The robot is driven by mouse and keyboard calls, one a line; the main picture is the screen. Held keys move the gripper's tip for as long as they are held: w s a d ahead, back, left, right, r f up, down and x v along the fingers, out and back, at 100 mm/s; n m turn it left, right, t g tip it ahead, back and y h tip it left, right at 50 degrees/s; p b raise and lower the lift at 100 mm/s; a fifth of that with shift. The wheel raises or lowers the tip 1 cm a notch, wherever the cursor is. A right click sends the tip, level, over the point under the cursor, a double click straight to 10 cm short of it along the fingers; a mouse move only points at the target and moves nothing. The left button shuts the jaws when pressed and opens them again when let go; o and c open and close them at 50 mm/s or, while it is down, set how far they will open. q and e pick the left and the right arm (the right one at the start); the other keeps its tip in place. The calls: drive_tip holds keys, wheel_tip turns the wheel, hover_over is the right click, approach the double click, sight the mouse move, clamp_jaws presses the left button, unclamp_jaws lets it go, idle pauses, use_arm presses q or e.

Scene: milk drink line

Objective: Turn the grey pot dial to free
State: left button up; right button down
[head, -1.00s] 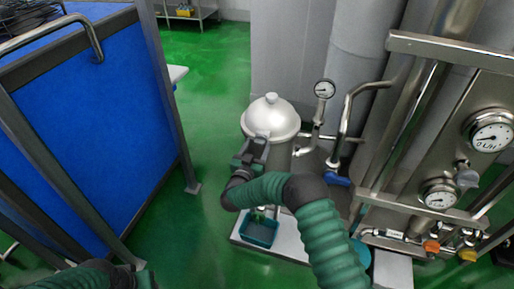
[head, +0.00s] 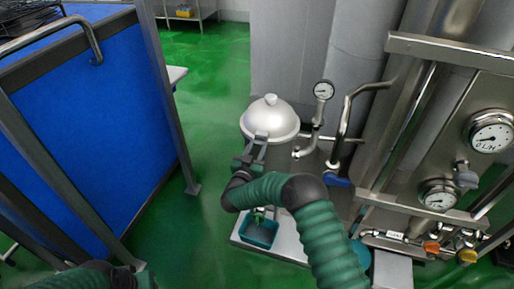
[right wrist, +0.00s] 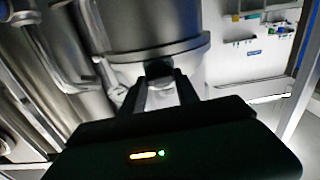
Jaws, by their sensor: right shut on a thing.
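The grey pot (head: 270,118) has a domed lid with a small knob and stands on a low pale base. My right gripper (head: 261,138) reaches up to the near side of the pot, just below the lid's rim. In the right wrist view, its two fingers (right wrist: 160,88) are closed around a small dark dial (right wrist: 158,68) on the front of the pot (right wrist: 155,30). The fingers hide most of the dial, and I cannot read its setting. My left gripper (head: 132,278) is at the bottom left edge, mostly cut off, away from the pot.
A small teal bin (head: 260,232) sits on the base below the pot. A pipe with a gauge (head: 323,91) stands just right of the pot. A steel panel with gauges (head: 490,135) is farther right. A blue partition (head: 80,110) is at left, with green floor between.

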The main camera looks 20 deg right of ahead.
drive_tip(key=shift+a, duration=0.1)
drive_tip(key=n+p, duration=0.1)
drive_tip(key=n, duration=0.2)
drive_tip(key=shift+r+p, duration=0.1)
drive_tip(key=shift+p, duration=0.2)
drive_tip(key=n+p, duration=0.1)
drive_tip(key=n, duration=0.3)
drive_tip(key=shift+a+n, duration=0.1)
drive_tip(key=shift+n, duration=0.2)
drive_tip(key=shift+a+f+n, duration=0.1)
drive_tip(key=shift+f+n, duration=0.05)
drive_tip(key=shift+n, duration=1.5)
drive_tip(key=shift+d+f+n, duration=0.1)
drive_tip(key=shift+f+n, duration=0.05)
drive_tip(key=shift+n, duration=1.55)
drive_tip(key=shift+a+f+n, duration=0.1)
drive_tip(key=shift+f+n, duration=0.05)
drive_tip(key=shift+n, duration=1.5)
